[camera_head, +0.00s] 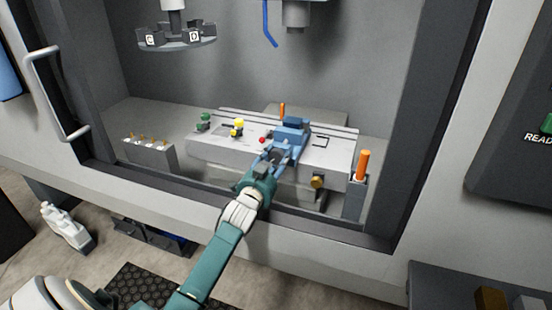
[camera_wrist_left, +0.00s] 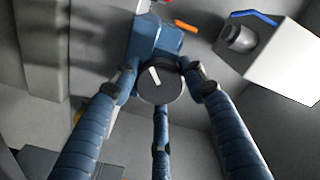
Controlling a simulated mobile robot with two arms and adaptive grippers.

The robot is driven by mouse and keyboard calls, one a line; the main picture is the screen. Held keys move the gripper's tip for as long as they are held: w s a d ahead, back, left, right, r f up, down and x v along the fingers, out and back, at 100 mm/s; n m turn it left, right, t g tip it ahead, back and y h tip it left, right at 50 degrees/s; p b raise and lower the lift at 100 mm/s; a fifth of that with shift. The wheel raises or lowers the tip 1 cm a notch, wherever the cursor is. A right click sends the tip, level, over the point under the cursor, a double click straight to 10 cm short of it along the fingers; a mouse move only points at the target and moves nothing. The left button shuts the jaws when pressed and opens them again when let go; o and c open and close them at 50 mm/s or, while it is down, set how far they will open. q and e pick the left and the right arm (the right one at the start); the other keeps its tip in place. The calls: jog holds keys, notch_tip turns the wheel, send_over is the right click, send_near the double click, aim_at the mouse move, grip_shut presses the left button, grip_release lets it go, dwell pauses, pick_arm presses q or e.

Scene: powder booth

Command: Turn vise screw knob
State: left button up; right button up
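The blue vise (camera_head: 293,127) sits on the grey machine table inside the booth. In the left wrist view its blue body (camera_wrist_left: 155,42) is at the top centre, with the dark round screw knob (camera_wrist_left: 160,84) in front, bearing a pale mark near its middle. My left gripper (camera_head: 277,154) reaches in over the sill to the front of the vise. In the left wrist view its blue fingers (camera_wrist_left: 163,85) stand spread at the left, right and below the knob. They look open around it; I cannot tell whether any finger touches it. My right gripper is not in view.
The machine table (camera_head: 220,152) carries small green and yellow parts. An orange-handled item (camera_head: 363,165) stands in a grey holder to the right. A grey rack (camera_head: 150,153) is at the left. A spindle (camera_head: 296,14) with a blue hose hangs above. The booth frame borders the opening.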

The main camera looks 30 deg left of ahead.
pick_arm(q)
jog(key=o, duration=0.4)
jog(key=shift+f, duration=0.15)
jog(key=shift+s, duration=0.1)
jog(key=v, duration=1.2)
